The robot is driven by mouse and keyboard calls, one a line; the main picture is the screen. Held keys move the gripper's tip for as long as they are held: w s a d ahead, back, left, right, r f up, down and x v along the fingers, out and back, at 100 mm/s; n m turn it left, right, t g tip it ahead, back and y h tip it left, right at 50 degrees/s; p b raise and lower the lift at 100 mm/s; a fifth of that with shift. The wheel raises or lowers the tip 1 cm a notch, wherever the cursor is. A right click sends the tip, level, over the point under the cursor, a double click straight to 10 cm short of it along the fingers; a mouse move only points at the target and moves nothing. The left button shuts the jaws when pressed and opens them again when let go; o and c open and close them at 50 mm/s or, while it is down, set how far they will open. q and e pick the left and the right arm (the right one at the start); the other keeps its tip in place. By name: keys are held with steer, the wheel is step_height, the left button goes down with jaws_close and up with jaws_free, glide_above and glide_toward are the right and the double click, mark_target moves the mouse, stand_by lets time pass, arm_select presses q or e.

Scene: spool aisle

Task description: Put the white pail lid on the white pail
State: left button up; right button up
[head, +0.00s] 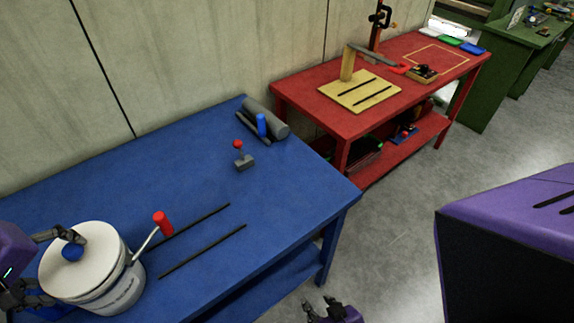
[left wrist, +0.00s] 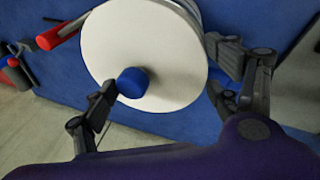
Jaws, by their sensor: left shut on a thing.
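The white pail lid (head: 97,262) is a round white disc with a blue knob (head: 72,252). It lies over the mouth of the white pail (head: 122,293), on the blue table at the lower left of the head view. Whether it is fully seated I cannot tell. My left gripper (head: 57,268) is shut on the lid, one finger by the knob and the other at the rim. In the left wrist view the lid (left wrist: 170,45) sits between my left fingers (left wrist: 163,67) and hides most of the pail. My right gripper (head: 318,303) is low, off the table's front edge, apparently open and empty.
A red handle grip (head: 162,223) on the pail's bail sticks out right, near two dark strips (head: 203,250) on the blue table (head: 190,190). A grey block with a red knob (head: 243,160) and grey cylinders (head: 268,120) lie farther back. A red bench (head: 325,112) stands beyond.

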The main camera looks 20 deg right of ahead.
arm_select(q)
steer(key=shift+f, duration=0.5)
arm_select(e)
steer(key=shift+w+a+r, duration=0.15)
steer(key=shift+w+r, duration=0.05)
steer(key=shift+w, duration=0.1)
arm_select(q)
steer(key=o, duration=1.2)
steer(key=shift+s+r, duration=0.1)
steer(key=shift+r, duration=0.1)
steer(key=v, duration=1.1)
steer(key=shift+r, duration=0.3)
arm_select(e)
steer(key=shift+w+a+r, duration=0.1)
steer(key=shift+w+r, duration=0.15)
steer(key=shift+w, duration=0.55)
steer(key=shift+w, duration=0.1)
